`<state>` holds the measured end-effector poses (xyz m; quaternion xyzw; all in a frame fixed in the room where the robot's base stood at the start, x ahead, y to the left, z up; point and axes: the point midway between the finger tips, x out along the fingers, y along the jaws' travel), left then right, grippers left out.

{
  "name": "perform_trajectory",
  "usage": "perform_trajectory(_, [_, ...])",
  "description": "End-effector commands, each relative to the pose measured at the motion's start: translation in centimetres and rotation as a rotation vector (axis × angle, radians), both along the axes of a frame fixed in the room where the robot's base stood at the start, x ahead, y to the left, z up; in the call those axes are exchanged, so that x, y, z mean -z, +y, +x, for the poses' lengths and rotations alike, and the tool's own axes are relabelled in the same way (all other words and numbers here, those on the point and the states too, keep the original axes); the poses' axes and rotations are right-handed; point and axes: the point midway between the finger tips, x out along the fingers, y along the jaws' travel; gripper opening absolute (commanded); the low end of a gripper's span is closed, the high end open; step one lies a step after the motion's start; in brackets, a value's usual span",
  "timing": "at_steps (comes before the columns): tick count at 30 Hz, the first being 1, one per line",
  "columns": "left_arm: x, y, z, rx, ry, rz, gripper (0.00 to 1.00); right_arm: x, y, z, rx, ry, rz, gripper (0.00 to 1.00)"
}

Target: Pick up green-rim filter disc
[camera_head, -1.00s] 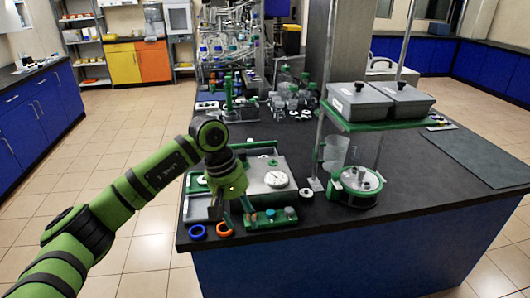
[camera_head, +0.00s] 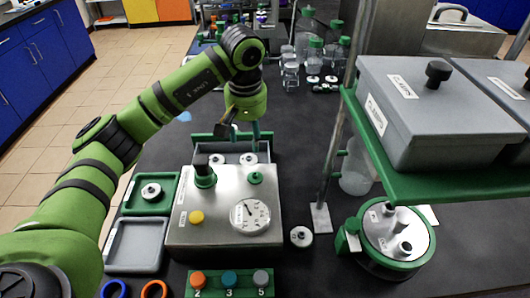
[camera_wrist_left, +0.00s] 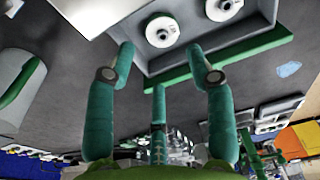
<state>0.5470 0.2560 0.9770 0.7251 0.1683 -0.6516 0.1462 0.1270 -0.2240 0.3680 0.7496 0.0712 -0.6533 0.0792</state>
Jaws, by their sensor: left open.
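Two discs (camera_head: 218,159) (camera_head: 249,158) lie in a grey tray with a green edge (camera_head: 205,137) behind the metal box. One disc (camera_head: 151,190) lies in a green tray (camera_head: 131,207) to the left, and another (camera_head: 300,236) lies on the bench. My left gripper (camera_head: 241,133) is open and empty above the rear tray. In the left wrist view my gripper (camera_wrist_left: 160,52) has its fingers spread below two discs (camera_wrist_left: 163,31) (camera_wrist_left: 223,5). My right gripper is not in view.
The metal box with a dial (camera_head: 250,214) stands just in front of the rear tray. A rack with grey bins (camera_head: 425,110) and a metal post crowd the right. An empty grey tray (camera_head: 135,245) lies at front left. Bottles (camera_head: 314,55) stand behind.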

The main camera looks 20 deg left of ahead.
Motion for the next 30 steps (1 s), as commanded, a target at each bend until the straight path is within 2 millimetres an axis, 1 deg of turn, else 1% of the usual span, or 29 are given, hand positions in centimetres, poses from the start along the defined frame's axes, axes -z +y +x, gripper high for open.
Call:
perform_trajectory(1, [1.3,0.0,0.0,0.000,-0.002,-0.001,0.54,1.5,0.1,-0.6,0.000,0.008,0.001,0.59])
perform_trajectory(3, [1.8,0.0,0.0,-0.001,-0.002,-0.001,0.54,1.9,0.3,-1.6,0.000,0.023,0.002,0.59])
perform_trajectory(7, [2.6,0.1,0.1,0.000,0.001,-0.002,0.54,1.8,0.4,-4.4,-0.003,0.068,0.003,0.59])
perform_trajectory(9, [3.2,0.1,0.1,0.000,0.002,-0.001,0.54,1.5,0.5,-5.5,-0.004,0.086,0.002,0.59])
perform_trajectory(11, [3.8,0.2,0.2,-0.001,0.002,-0.002,0.54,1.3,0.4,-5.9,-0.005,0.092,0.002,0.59])
perform_trajectory(15, [5.6,0.5,0.7,-0.002,0.004,-0.002,0.54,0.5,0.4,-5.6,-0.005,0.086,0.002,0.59])
perform_trajectory(18, [7.1,0.7,1.0,-0.001,0.004,-0.002,0.54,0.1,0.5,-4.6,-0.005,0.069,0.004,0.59])
perform_trajectory(21, [8.2,0.8,1.1,-0.001,0.000,-0.001,0.54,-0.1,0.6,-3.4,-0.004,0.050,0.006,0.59])
perform_trajectory(24, [8.6,0.8,1.1,-0.001,0.000,-0.001,0.54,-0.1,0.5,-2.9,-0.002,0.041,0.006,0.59])
perform_trajectory(29, [8.7,0.8,1.1,-0.001,-0.001,-0.001,0.54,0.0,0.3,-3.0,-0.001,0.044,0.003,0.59])
perform_trajectory(30, [8.7,0.8,1.1,-0.001,-0.001,-0.001,0.50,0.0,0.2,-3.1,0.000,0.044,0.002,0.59])
